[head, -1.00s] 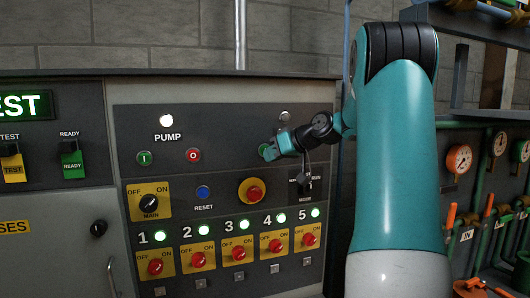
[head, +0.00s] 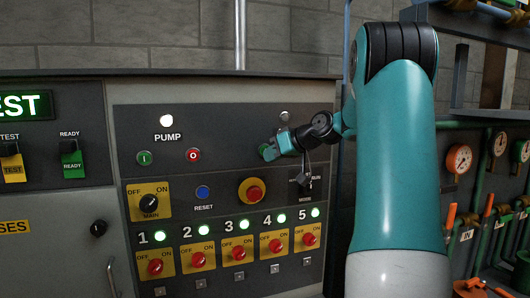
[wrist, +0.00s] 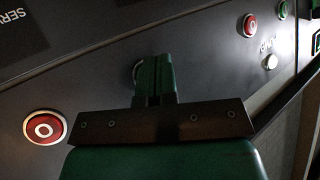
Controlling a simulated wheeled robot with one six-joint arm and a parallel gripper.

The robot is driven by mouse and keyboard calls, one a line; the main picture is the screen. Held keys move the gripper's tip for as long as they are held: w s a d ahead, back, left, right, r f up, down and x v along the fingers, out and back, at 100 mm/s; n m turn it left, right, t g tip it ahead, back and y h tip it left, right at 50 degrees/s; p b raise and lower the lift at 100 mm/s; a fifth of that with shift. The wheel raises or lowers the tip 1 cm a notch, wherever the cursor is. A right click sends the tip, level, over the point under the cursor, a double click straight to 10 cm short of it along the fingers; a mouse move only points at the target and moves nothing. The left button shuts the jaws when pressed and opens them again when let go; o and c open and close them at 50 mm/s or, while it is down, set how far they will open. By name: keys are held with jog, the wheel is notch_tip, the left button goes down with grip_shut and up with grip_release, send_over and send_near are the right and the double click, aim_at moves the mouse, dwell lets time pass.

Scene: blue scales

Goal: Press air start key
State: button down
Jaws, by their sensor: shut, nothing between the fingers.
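The air start key is most likely the green round button (head: 263,148) on the right of the grey panel, under an unlit lamp (head: 284,116); its label is hidden by my arm. My gripper (head: 270,152) is shut and empty, with its tips at this button and partly covering it. In the wrist view my shut green fingers (wrist: 153,78) point at the panel, and only a pale rim of a button (wrist: 136,70) shows beside them. I cannot tell whether the tips touch it or whether it is pressed in.
A red "O" button (wrist: 45,127) sits beside my fingers in the wrist view. The pump side has a green button (head: 144,158), a red button (head: 193,155) and a lit white lamp (head: 166,121). Below are a red emergency knob (head: 253,193) and several red switches with lit green lamps.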

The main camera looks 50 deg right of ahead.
jog(key=shift+w, duration=0.1)
jog(key=shift+w+d, duration=0.2)
jog(key=shift+w, duration=0.05)
jog(key=shift+w+d, duration=0.2)
jog(key=shift+w, duration=0.1)
dwell(0.7)
dwell(0.3)
jog(key=shift+s+a+b, duration=0.4)
jog(key=shift+s, duration=0.25)
jog(key=shift+s+a+b, duration=0.4)
jog(key=shift+s+a, duration=0.05)
jog(key=shift+s, duration=0.25)
jog(key=shift+s+a+b, duration=0.35)
jog(key=shift+s+a, duration=0.05)
jog(key=shift+s, duration=0.35)
jog(key=shift+s+a+b, duration=0.4)
jog(key=shift+s+a, duration=0.05)
jog(key=shift+s, duration=0.25)
